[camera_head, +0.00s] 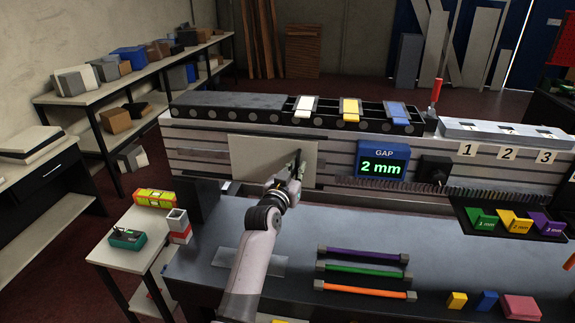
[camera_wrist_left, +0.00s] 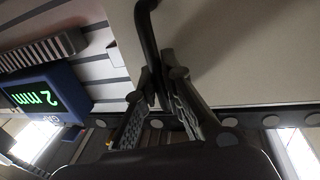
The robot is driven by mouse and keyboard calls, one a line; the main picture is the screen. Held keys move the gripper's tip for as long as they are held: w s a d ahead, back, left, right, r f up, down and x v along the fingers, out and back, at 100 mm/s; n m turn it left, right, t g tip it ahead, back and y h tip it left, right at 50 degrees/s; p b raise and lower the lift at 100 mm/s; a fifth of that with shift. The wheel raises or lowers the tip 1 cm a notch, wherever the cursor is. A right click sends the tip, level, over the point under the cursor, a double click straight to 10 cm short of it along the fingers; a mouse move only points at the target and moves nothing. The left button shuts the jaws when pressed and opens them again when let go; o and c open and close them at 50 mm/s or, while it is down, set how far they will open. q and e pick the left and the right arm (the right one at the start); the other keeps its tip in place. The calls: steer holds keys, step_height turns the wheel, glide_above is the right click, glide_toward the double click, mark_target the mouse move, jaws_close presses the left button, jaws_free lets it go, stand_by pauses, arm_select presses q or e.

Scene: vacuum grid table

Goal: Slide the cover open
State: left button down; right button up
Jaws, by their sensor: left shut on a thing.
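The cover (camera_head: 248,157) is a flat beige panel on the front of the long grooved block, left of the gap display. A black bar handle (camera_head: 297,160) stands out from its right part. My left gripper (camera_head: 292,176) is at this handle, shut on it. In the left wrist view, the cover (camera_wrist_left: 235,50) fills the upper right, and the black handle (camera_wrist_left: 148,38) runs down between the fingers of the left gripper (camera_wrist_left: 160,85). The fingers hide the handle's lower end. My right gripper is not in view.
A blue display (camera_head: 383,160) reading "2 mm" sits right of the cover, with a black knob (camera_head: 434,170) beyond. The grey worktop (camera_head: 215,240) below carries purple, green and orange bars. A side table (camera_head: 110,250) stands at the left.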

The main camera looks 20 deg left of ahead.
arm_select(q)
steer(key=c, duration=1.7)
jaws_free()
steer(key=s, duration=1.2)
steer(key=shift+d, duration=0.25)
